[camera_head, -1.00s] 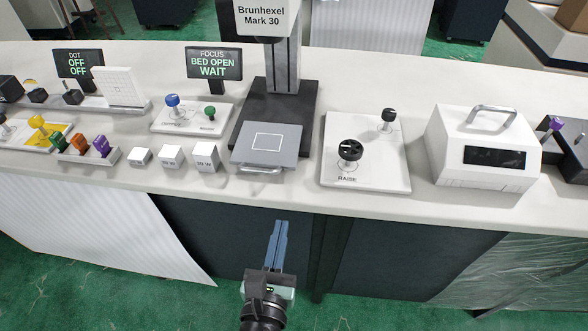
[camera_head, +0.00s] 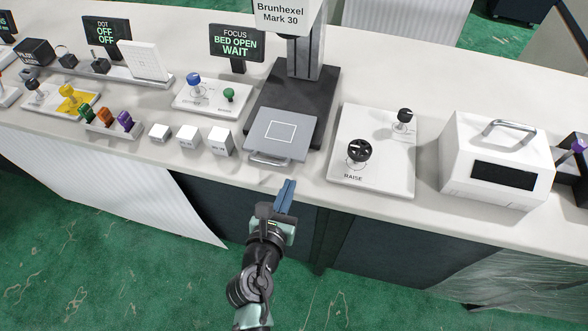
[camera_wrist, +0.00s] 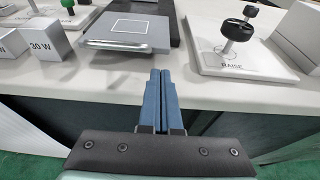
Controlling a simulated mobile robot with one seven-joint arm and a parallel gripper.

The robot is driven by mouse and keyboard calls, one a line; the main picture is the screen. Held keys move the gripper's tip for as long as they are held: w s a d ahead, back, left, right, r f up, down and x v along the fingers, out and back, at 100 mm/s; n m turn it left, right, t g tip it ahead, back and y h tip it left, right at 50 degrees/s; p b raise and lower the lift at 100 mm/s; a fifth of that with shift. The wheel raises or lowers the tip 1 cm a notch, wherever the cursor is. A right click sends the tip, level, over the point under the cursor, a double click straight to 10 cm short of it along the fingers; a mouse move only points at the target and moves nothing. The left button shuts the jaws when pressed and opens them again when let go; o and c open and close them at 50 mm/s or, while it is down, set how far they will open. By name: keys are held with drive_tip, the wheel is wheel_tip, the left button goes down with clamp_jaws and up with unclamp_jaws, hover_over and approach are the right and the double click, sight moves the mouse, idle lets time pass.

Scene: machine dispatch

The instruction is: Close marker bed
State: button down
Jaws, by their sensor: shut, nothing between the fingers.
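The marker bed (camera_head: 258,137) is a grey plate with a white square outline, slid out at the front of the black Brunhexel Mark 30 machine (camera_head: 318,95). Its silver handle (camera_head: 269,160) runs along its front edge. The display (camera_head: 237,43) reads "FOCUS BED OPEN WAIT". My gripper (camera_head: 287,186) has blue fingers pressed together, empty, at the counter's front edge, just short of the handle and a little to its right. In the wrist view the bed (camera_wrist: 131,30) and its handle (camera_wrist: 116,46) lie ahead and left of the fingertips (camera_wrist: 160,75).
A white panel with a black knob marked RAISE (camera_head: 358,151) stands right of the bed. White cubes (camera_head: 220,141) stand to its left. A white box with a handle (camera_head: 497,158) is farther right. The counter strip before the bed is clear.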

sight(299, 152)
drive_tip(key=shift+r+x, duration=0.2)
drive_tip(key=shift+x, duration=0.6)
drive_tip(key=shift+r+x, duration=0.2)
drive_tip(key=shift+x, duration=0.65)
drive_tip(key=shift+r+x, duration=0.2)
drive_tip(key=shift+x, duration=0.6)
drive_tip(key=shift+w, duration=0.25)
drive_tip(key=w, duration=0.1)
drive_tip(key=w+d, duration=0.1)
drive_tip(key=w, duration=0.2)
drive_tip(key=shift+w+d, duration=0.3)
drive_tip(key=shift+w, duration=0.05)
drive_tip(key=shift+s+a, duration=0.1)
